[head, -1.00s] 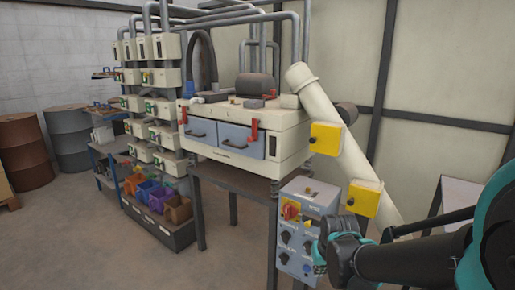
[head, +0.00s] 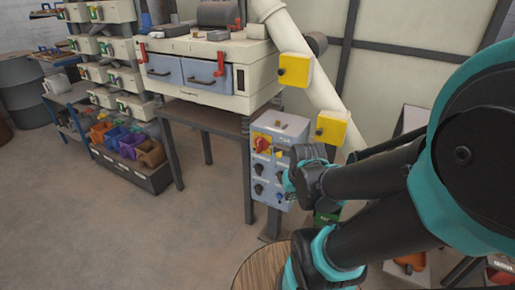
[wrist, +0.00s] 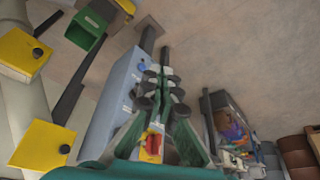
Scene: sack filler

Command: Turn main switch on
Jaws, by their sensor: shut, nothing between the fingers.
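The main switch, a red rotary knob on a yellow plate (head: 262,143), is at the upper left of the front of a grey-blue control box (head: 287,128). In the wrist view the red and yellow switch (wrist: 153,143) shows low in the picture between the bases of my fingers. The control box (wrist: 122,75) lies left of them there. My gripper (head: 291,180) is at the right side of the box front in the head view, and its fingertips (wrist: 166,72) meet with nothing between them. I cannot tell whether they touch the box. The switch's exact angle is unclear.
Several black knobs (head: 258,189) sit below the switch. Two yellow boxes (head: 295,69) are on the pipe to the right. A bench with a blue-fronted machine (head: 205,83) stands left of the control box. Open floor (head: 190,230) lies in front.

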